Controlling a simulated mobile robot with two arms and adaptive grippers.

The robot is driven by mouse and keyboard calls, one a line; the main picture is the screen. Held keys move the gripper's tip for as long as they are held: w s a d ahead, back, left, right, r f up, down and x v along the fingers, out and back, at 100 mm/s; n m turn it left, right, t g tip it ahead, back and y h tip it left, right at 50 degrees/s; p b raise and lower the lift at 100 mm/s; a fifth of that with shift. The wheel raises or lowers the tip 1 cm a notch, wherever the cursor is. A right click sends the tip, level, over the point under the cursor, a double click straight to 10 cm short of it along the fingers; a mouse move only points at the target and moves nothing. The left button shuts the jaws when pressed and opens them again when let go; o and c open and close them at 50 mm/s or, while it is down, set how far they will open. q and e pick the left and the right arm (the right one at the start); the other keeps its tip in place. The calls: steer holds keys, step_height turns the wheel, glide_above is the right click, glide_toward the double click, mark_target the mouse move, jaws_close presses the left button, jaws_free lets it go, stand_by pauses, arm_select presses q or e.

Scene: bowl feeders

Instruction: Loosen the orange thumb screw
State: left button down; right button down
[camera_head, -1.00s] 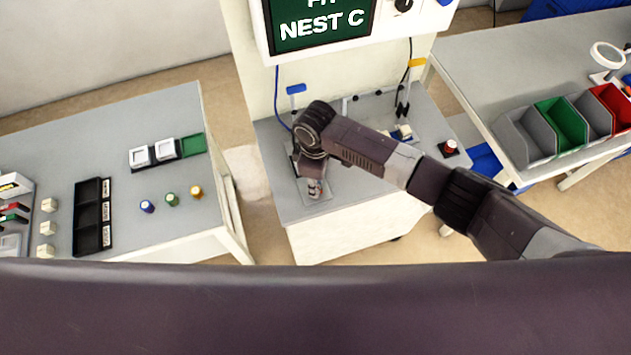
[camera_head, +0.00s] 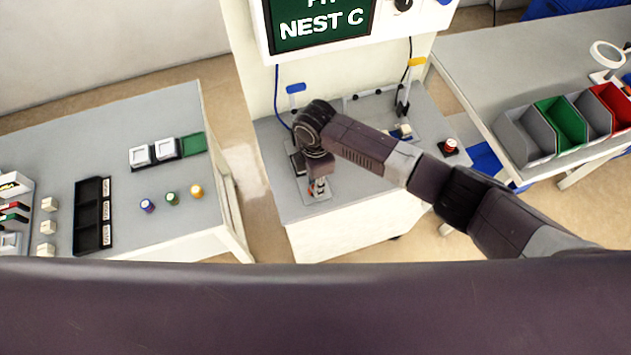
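My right gripper (camera_head: 318,188) points down over a small plate (camera_head: 322,202) near the front left of the middle bench. Its wrist and fingers cover most of the fixture there. Small reddish and light patches show at the fingertips, too small to identify. I cannot tell whether the fingers are open or shut, or whether they touch anything. No orange thumb screw can be clearly made out at the gripper. A small orange-topped piece (camera_head: 196,191) stands on the left table, beside a green one (camera_head: 172,198) and a blue one (camera_head: 147,206). My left gripper is not in view.
A screen (camera_head: 322,22) reading "NEST C" stands above. Black trays (camera_head: 93,214) lie on the left table; coloured bins (camera_head: 560,124) stand at right.

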stand_by(0.4)
steer(key=c, duration=1.7)
jaws_free()
steer(key=shift+o, duration=0.2)
step_height(320, 180, up, 12)
